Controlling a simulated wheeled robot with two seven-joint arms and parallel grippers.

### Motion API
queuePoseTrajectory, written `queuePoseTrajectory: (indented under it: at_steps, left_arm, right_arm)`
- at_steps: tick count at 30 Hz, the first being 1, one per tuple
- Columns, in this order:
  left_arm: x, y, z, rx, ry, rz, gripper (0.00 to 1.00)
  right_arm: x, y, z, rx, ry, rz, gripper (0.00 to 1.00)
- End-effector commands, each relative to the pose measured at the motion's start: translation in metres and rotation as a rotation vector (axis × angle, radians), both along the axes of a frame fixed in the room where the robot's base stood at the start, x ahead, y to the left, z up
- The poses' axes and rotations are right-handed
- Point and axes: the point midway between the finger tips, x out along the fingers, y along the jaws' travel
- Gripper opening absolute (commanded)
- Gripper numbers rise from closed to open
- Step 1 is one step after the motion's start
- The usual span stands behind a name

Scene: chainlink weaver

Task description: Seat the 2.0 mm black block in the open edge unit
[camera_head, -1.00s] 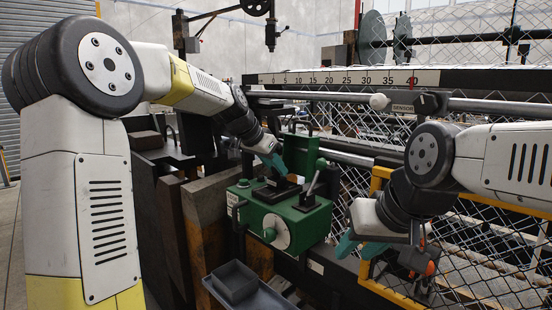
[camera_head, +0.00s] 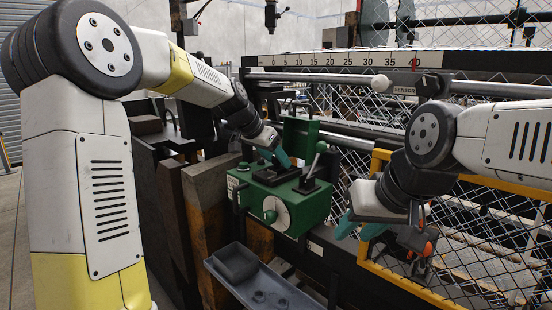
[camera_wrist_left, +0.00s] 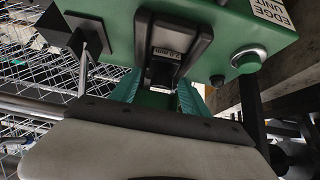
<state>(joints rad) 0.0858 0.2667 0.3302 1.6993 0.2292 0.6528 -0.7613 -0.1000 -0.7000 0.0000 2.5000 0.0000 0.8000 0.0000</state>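The green edge unit (camera_head: 300,208) stands at mid-frame in the head view; its green face with an "EDGE UNIT" label fills the top of the left wrist view (camera_wrist_left: 222,22). A black U-shaped holder (camera_wrist_left: 198,35) sits on it. The black block (camera_wrist_left: 162,73) shows inside the holder in the left wrist view, under a small label that seems to read 2.0 mm. My left gripper (camera_wrist_left: 160,88) has its teal fingers either side of the block, with a narrow gap seen at the left. My right gripper (camera_head: 358,230) hangs right of the unit, fingers apart and empty.
A grey tray (camera_head: 285,290) with a dark bin (camera_head: 236,262) lies below the unit. A lever (camera_head: 316,163) stands up on the unit's right. A yellow-framed mesh guard (camera_head: 410,292) is close to my right gripper. A ruled rail (camera_head: 340,77) runs behind.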

Motion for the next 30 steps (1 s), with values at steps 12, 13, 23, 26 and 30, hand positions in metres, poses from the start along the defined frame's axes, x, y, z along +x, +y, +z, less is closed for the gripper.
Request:
queuePoseTrajectory:
  at_steps: [12,13,23,26,30]
  left_arm:
    - [-0.016,0.017,0.029,0.0,-0.003,0.003,0.54]
    - [-0.018,0.02,0.033,0.001,-0.004,0.003,0.54]
    - [-0.035,0.035,0.059,0.001,-0.001,0.001,0.54]
    - [-0.035,0.035,0.06,0.0,0.0,0.0,0.54]
    - [-0.035,0.035,0.06,0.0,0.0,0.0,0.54]
  right_arm:
    - [0.0,0.0,0.0,0.0,0.0,0.0,0.36]
    - [0.0,0.0,0.0,0.0,0.0,0.0,0.36]
    - [0.0,0.0,0.0,0.0,0.0,0.0,0.36]
    - [0.0,0.0,0.0,0.0,0.0,0.0,0.36]
    - [0.0,0.0,0.0,0.0,0.0,0.0,0.36]
